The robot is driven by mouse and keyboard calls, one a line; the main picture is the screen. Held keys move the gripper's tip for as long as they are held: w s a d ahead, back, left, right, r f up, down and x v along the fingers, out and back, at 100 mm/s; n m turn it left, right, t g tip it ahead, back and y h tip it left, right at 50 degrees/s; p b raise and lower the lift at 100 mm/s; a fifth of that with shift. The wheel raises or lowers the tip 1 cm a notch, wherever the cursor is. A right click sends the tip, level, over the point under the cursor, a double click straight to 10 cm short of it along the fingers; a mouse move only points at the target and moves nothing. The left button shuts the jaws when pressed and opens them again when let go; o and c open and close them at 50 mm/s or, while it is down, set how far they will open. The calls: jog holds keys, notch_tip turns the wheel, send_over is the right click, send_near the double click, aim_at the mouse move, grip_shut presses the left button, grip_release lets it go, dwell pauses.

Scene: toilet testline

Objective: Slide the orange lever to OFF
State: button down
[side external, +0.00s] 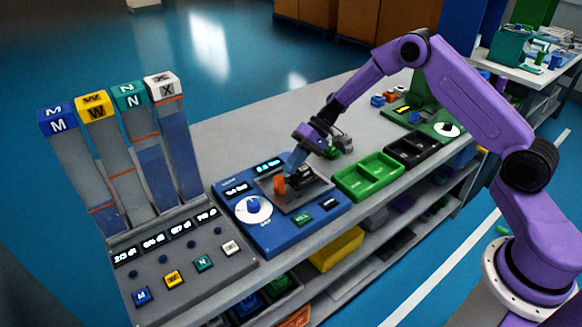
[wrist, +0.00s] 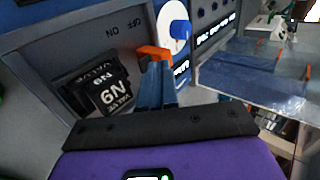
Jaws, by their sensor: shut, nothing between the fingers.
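The orange lever (side external: 279,184) stands on a grey plate (side external: 300,200) set in the blue control panel (side external: 262,228). In the wrist view, the orange lever (wrist: 154,53) shows right at the tips of my blue fingers, which partly cover it. Upside-down ON and OFF labels (wrist: 123,28) are on the plate above and left of the lever. My gripper (side external: 291,170) is shut and reaches down beside the lever. It also shows in the wrist view (wrist: 155,78) with its fingers together. Whether they touch the lever is unclear.
A black valve block (wrist: 103,88) stands left of my fingers in the wrist view. A white dial with a blue knob (side external: 253,208) is left of the lever. Four tall columns (side external: 120,150) stand further left. A green tray (side external: 369,176) and a black tray (side external: 413,148) lie right.

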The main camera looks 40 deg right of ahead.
jog(key=v, duration=0.8)
jog(key=shift+d+r, duration=0.25)
jog(key=shift+d, duration=0.05)
